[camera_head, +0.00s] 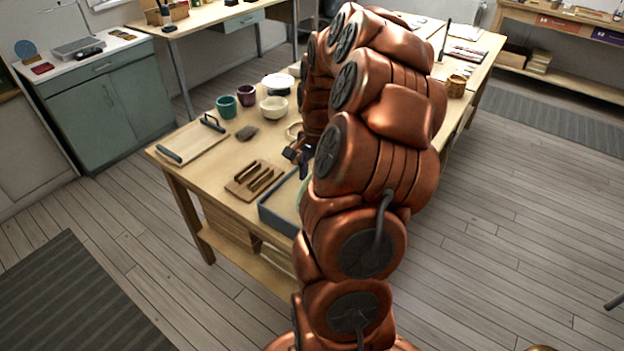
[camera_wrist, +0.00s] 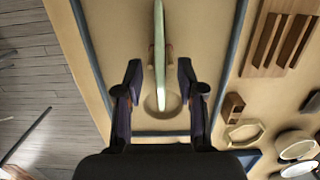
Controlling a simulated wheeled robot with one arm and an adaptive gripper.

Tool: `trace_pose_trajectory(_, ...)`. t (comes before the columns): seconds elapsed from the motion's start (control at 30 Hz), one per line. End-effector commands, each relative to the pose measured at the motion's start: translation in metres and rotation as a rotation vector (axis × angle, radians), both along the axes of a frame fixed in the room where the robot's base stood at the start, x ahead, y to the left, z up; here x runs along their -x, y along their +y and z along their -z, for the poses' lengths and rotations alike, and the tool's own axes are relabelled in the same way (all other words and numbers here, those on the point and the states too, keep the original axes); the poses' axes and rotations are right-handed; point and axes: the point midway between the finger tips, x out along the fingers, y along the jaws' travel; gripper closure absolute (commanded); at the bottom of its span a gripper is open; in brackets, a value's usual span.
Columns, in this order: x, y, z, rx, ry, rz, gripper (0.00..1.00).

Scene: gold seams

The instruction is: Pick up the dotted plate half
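A pale green, thin piece that looks like the plate half (camera_wrist: 159,45) shows edge-on in the wrist view, upright in a blue-rimmed tray (camera_wrist: 92,45). Its face is turned away, so I cannot see dots. A tan round shape lies at its lower end. My gripper (camera_wrist: 159,76) is open, one dark finger on each side of the piece, with gaps on both sides. In the head view my gripper (camera_head: 300,154) is low over the table beside the tray (camera_head: 276,217); my arm hides most of the tray and nearly all of the piece.
A slotted wooden rack (camera_head: 255,180) stands left of the tray. Behind are a wooden tray with dark handles (camera_head: 193,143), a teal cup (camera_head: 226,106), a purple cup (camera_head: 246,95), a cream bowl (camera_head: 274,108) and a dark lump (camera_head: 247,132). A small wooden block (camera_wrist: 232,105) sits beside the tray.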

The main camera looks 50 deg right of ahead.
Motion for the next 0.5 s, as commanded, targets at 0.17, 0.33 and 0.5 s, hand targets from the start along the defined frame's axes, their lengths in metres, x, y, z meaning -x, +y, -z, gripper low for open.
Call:
trace_pose_trajectory(0.17,-0.0001,-0.0002,0.0006,0.001,-0.001,0.000,0.61)
trace_pose_trajectory(0.33,-0.0003,-0.0002,0.0004,0.002,-0.001,0.000,0.77)
trace_pose_trajectory(0.5,-0.0003,-0.0002,0.0002,0.002,-0.001,0.000,0.95)
